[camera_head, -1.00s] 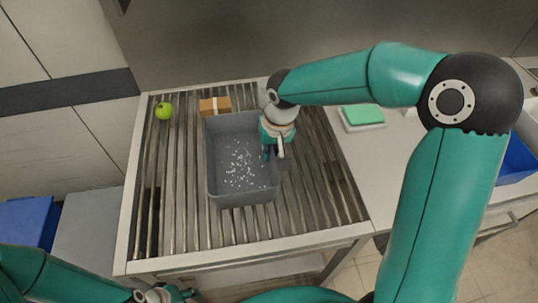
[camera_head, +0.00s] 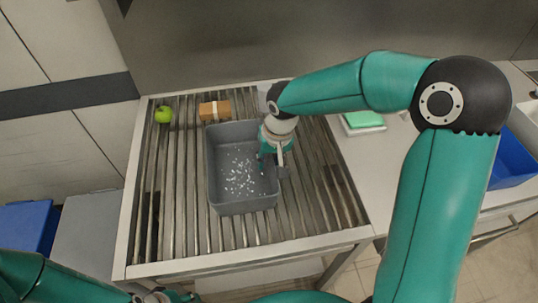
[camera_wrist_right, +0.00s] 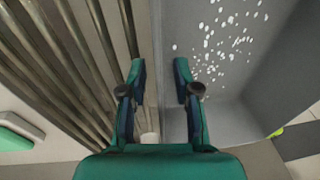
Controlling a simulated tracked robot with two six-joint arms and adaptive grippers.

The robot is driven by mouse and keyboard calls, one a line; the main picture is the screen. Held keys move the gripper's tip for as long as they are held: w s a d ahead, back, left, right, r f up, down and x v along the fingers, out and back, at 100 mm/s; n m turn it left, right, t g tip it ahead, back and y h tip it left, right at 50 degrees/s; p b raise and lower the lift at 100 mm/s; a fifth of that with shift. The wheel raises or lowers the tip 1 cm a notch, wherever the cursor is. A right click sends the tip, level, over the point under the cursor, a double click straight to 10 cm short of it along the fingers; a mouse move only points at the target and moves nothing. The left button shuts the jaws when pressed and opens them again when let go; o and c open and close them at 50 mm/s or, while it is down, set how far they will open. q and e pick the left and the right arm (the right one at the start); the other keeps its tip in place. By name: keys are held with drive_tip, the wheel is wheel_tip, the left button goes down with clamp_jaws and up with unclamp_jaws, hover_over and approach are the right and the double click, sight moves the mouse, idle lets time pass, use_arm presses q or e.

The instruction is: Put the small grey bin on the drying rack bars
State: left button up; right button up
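The small grey bin (camera_head: 243,209) sits upright on the drying rack bars (camera_head: 180,180), near the middle. White specks are scattered over its floor. My right gripper (camera_head: 271,160) is at the bin's right wall. In the right wrist view its two fingers (camera_wrist_right: 160,82) stand apart, one over the bars and one over the inside of the bin (camera_wrist_right: 230,110), with clear space between them, so it is open. My left gripper (camera_head: 165,296) shows only in part at the bottom edge of the head view, and its fingers are not clear.
A green apple (camera_head: 163,115) and a brown box with a pale band (camera_head: 215,109) rest on the bars behind the bin. A green sponge (camera_head: 363,119) lies on the counter to the right. Blue bins stand at far left (camera_head: 27,222) and far right (camera_head: 511,160). Bars left of the bin are free.

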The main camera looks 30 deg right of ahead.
wheel_tip(320, 180, up, 12)
drive_tip(key=s, duration=0.1)
drive_tip(key=shift+s+d, duration=0.4)
idle(0.4)
